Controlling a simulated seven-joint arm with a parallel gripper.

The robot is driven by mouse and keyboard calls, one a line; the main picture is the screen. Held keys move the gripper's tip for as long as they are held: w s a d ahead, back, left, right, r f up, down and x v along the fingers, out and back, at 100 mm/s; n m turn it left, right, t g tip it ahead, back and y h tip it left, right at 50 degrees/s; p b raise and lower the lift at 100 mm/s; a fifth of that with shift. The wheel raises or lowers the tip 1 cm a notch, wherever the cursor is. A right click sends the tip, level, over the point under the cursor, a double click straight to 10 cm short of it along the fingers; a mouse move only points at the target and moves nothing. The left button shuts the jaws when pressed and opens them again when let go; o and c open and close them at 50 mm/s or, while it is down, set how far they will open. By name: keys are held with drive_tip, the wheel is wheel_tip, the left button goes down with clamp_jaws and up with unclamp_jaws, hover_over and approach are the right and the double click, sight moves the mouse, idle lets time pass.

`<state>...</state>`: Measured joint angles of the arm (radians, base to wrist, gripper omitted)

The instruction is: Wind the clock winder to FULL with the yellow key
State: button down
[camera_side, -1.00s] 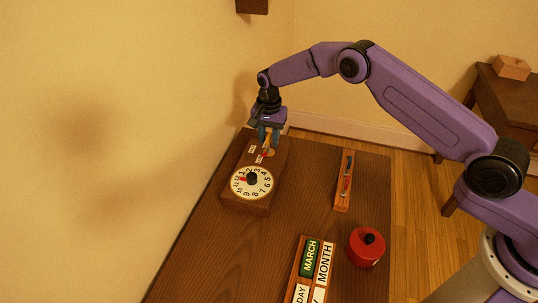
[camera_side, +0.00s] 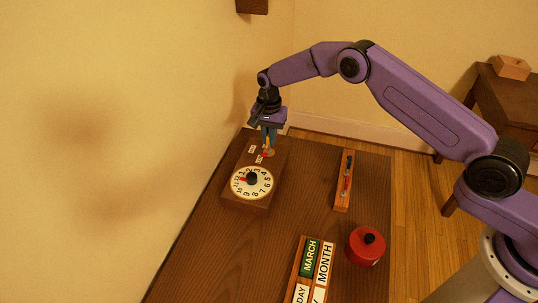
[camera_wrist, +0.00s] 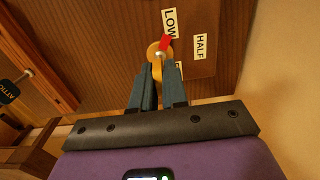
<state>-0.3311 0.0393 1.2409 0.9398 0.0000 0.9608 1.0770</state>
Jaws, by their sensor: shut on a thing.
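The wooden clock box (camera_side: 245,197) stands at the back left of the desk, with a white numbered dial (camera_side: 252,183) on top. My gripper (camera_side: 268,147) points down over the box's far end, shut on the yellow key. In the wrist view, the yellow key (camera_wrist: 157,72) sits between my fingertips (camera_wrist: 158,80), at a round orange-tan winder. A red pointer (camera_wrist: 165,42) there lies close to the LOW label (camera_wrist: 170,22). The HALF label (camera_wrist: 201,46) is to its right. Another label is mostly hidden behind my finger; its word cannot be read.
A narrow wooden tray (camera_side: 341,200) with small slim items lies right of the box. A red lidded pot (camera_side: 362,251) and calendar blocks (camera_side: 325,262) stand nearer. The wall rises close on the left. Desk between box and tray is clear.

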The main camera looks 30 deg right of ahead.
idle(0.4)
drive_tip(key=shift+m, duration=1.5)
drive_tip(key=shift+m, duration=1.5)
drive_tip(key=shift+m, duration=1.5)
